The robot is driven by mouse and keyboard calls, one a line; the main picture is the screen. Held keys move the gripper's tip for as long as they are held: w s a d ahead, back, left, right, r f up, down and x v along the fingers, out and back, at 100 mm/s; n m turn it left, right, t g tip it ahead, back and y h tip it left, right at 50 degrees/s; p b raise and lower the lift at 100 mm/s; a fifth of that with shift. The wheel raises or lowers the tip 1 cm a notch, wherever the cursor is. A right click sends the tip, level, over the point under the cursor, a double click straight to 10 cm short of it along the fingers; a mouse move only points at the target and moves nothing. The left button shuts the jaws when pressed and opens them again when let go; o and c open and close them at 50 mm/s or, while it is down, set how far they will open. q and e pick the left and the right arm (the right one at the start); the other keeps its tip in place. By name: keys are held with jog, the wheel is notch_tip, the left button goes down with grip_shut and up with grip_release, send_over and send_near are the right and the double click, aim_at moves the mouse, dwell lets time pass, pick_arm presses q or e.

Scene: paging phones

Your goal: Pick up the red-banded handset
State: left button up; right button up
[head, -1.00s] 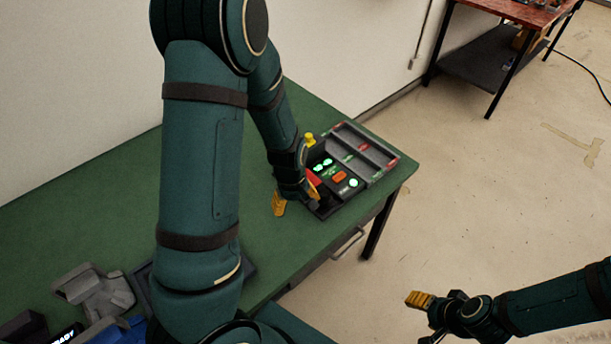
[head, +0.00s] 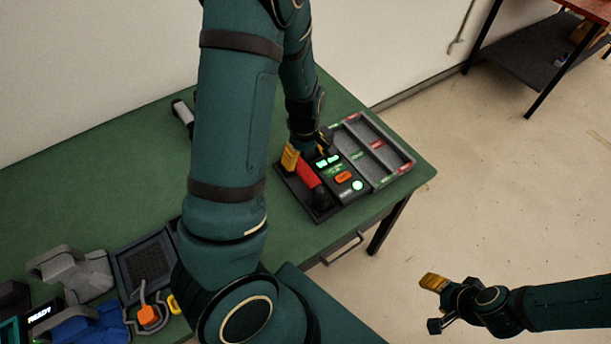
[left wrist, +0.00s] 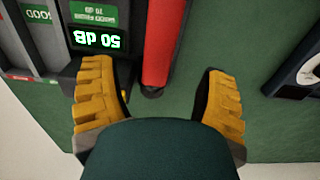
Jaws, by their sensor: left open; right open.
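The red-banded handset (head: 308,174) lies on the dark console near the table's right end. Its middle is red and its near end is black. My left gripper (head: 306,154) is open at the handset's far end. In the left wrist view the handset (left wrist: 158,42) points down into the gap between the open yellow fingers (left wrist: 158,88), closer to the left finger. I cannot tell whether they touch it. The handset's far end is hidden by the gripper in the head view. My right gripper (head: 436,303) is open and empty, out over the floor.
The console's panel (head: 343,176) has lit green displays and an orange button. A divided grey tray (head: 378,150) adjoins it. A black-and-white handset (head: 182,117) lies behind my left arm. Grey and blue cradles (head: 82,275) stand at the lower left. The green table (head: 100,190) is clear between.

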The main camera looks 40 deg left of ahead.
aim_at(304, 169)
pick_arm(q)
jog(key=f, duration=0.3)
jog(key=shift+w, duration=0.2)
jog(key=shift+s+f+b, duration=0.15)
jog(key=shift+f+b, duration=0.25)
jog(key=shift+f, duration=0.35)
notch_tip(304, 169, down, 4)
jog(key=shift+a+f+b, duration=0.1)
jog(key=shift+f+b, duration=0.05)
jog(key=shift+b, duration=0.2)
grip_shut()
